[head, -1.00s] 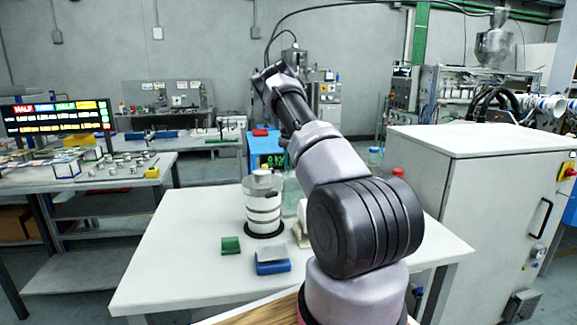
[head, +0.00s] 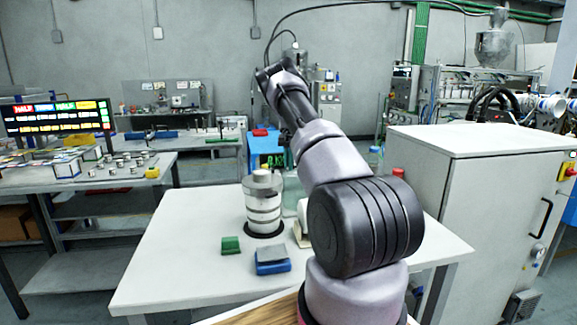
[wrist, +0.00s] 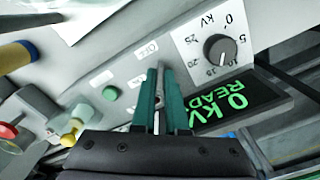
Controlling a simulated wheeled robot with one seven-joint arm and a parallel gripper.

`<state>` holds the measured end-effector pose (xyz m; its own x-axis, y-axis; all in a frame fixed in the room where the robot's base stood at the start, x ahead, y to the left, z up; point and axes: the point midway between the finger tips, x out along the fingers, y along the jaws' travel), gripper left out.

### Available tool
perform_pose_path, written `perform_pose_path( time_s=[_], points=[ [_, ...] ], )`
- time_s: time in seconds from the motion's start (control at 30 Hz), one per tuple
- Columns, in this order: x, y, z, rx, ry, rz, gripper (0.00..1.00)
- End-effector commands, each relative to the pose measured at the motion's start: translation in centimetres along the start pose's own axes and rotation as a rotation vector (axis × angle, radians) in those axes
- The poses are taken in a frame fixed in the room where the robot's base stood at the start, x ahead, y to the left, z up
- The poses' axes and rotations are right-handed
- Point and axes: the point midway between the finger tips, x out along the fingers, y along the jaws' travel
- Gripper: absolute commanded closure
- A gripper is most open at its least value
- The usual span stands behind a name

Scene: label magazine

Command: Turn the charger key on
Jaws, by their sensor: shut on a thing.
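The charger (head: 259,146) is a blue box with a green display at the back of the white table in the head view, partly hidden by my arm. In the wrist view its grey panel (wrist: 100,50) fills much of the picture. The green display (wrist: 236,106) reads 0 kV READY. My gripper (wrist: 160,84) has its green fingers closed on a small metal key (wrist: 159,92) in the panel, beside the small OFF label (wrist: 147,50). The fingers hide most of the key, so its exact angle is unclear.
A black dial (wrist: 221,50) and a green button (wrist: 110,93) flank the fingers. Yellow and red knobs (wrist: 72,130) stick out at left. On the table stand a white-grey canister (head: 263,205), a green block (head: 231,245) and a blue block (head: 272,262).

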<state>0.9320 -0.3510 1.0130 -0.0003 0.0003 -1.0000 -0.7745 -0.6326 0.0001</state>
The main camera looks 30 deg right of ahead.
Motion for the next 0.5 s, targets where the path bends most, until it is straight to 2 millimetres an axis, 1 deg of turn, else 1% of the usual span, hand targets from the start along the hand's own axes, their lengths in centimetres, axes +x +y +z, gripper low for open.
perform_pose_path(
  time_s=[0.5],
  points=[
    [-0.1, -0.06, -0.02, 0.491, 0.001, -0.001, 1.0]
  ],
)
